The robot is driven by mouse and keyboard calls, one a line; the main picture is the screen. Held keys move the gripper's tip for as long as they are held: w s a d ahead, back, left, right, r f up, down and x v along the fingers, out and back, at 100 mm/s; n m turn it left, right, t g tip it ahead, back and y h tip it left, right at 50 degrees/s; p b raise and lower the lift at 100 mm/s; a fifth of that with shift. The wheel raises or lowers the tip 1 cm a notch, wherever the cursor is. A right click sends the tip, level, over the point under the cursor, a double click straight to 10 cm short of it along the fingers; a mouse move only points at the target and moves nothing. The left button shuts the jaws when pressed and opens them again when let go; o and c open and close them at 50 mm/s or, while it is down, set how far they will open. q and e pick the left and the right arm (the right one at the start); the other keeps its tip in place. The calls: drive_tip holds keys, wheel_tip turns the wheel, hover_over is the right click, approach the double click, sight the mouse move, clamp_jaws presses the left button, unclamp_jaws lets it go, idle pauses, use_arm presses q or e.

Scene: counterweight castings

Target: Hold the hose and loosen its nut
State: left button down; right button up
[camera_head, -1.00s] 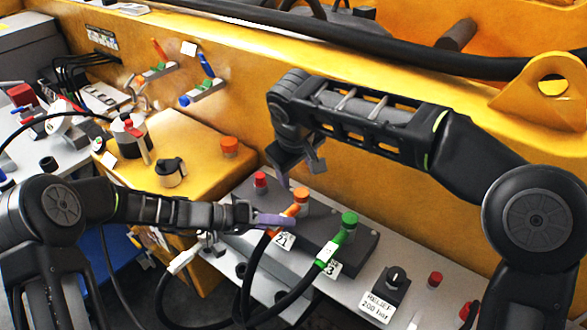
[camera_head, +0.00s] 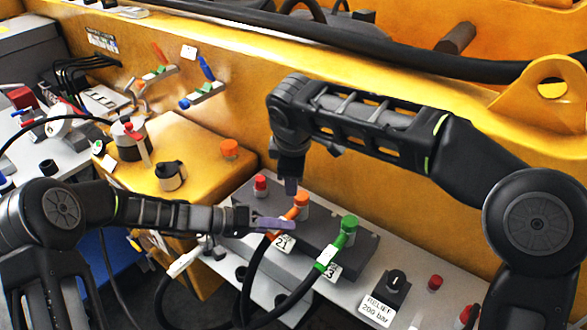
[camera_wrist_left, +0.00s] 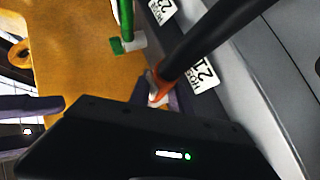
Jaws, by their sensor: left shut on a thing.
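A black hose (camera_head: 257,262) with an orange end and a tag reading 21 rises to an orange nut (camera_head: 302,199) on a dark grey block (camera_head: 318,232). My left gripper (camera_head: 277,223) is shut on the hose by its orange end, just below and left of the nut. In the left wrist view the hose (camera_wrist_left: 215,42) runs down to the orange part between the finger tips (camera_wrist_left: 160,95). My right gripper (camera_head: 290,186) points down just above and left of the orange nut. A gap to the nut cannot be judged, and its second finger is mostly hidden.
A green-ended hose (camera_head: 339,243) with a tag ending in 3 is fixed to the same block at right. A red cap (camera_head: 261,184) stands at its left. A black relief knob (camera_head: 394,283) is on the grey bench. The yellow wall (camera_head: 235,115) rises close behind.

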use_arm(q)
drive_tip(key=c, duration=1.1)
unclamp_jaws()
drive_tip(key=shift+a, duration=0.1)
drive_tip(key=shift+a, duration=0.2)
drive_tip(key=v, duration=1.1)
drive_tip(key=shift+s+a+r, duration=0.15)
drive_tip(key=shift+s+r, duration=0.05)
drive_tip(key=shift+r, duration=0.05)
